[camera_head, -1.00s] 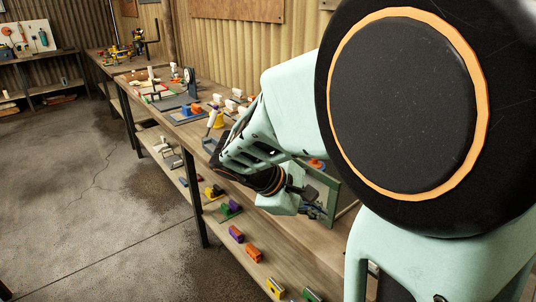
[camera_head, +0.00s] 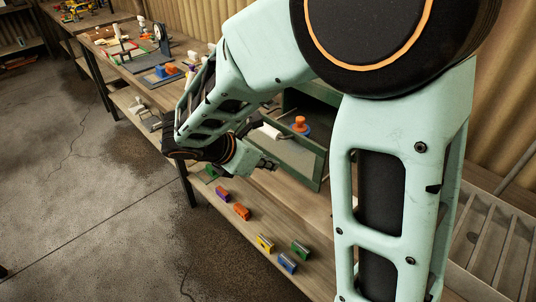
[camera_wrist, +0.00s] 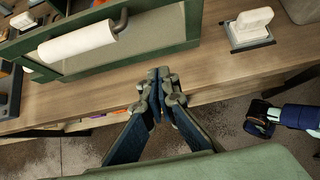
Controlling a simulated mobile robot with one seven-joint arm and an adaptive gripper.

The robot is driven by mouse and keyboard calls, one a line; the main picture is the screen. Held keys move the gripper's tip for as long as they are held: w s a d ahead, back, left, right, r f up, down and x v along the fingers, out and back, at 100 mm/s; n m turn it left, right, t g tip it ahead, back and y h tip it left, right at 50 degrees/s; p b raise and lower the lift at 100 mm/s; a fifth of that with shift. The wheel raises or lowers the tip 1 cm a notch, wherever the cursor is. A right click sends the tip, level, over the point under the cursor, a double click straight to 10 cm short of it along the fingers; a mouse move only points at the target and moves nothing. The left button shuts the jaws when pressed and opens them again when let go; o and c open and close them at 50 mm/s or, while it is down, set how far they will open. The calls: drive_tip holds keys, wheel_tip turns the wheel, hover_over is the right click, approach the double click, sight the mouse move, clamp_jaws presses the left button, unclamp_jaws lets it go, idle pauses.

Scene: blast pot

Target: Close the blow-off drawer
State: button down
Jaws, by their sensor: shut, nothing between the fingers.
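The drawer is a green box-like frame (camera_head: 318,172) with a pale grey panel, standing out over the bench edge in the head view, below a dark green cabinet opening. A white roll-shaped bar shows by it (camera_head: 270,131). In the wrist view the green frame (camera_wrist: 160,33) lies at the upper left, with the white roll (camera_wrist: 77,43) on a dark bent bracket. My gripper (camera_head: 266,164) is shut and empty, just left of the drawer in the head view. In the wrist view its fingertips (camera_wrist: 160,84) are below the green frame, apparently apart from it. My arm hides part of the cabinet.
The wooden bench (camera_wrist: 225,78) carries a white-handled block (camera_wrist: 251,24) to the right in the wrist view. An orange-and-blue knob (camera_head: 300,125) is behind the drawer panel. Several coloured blocks lie on the lower shelf (camera_head: 225,185). The floor (camera_head: 90,210) at left is open.

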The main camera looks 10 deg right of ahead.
sight(298, 162)
drive_tip(key=w+d+f, duration=0.1)
drive_tip(key=d, duration=0.1)
drive_tip(key=w+d+f, duration=0.3)
drive_tip(key=d, duration=0.1)
drive_tip(key=shift+w+d+f, duration=0.1)
drive_tip(key=shift+w+f, duration=0.1)
drive_tip(key=shift+w, duration=0.05)
drive_tip(key=shift+w+d, duration=0.3)
drive_tip(key=shift+d, duration=0.1)
drive_tip(key=w+d, duration=0.3)
drive_tip(key=d, duration=0.2)
drive_tip(key=w+d+p, duration=0.1)
drive_tip(key=w+d, duration=0.3)
drive_tip(key=d, duration=0.1)
drive_tip(key=w+d+p, duration=0.1)
drive_tip(key=w+d, duration=0.3)
drive_tip(key=d, duration=0.1)
drive_tip(key=shift+w+d, duration=0.1)
drive_tip(key=shift+d, duration=0.15)
drive_tip(key=shift+a, duration=0.15)
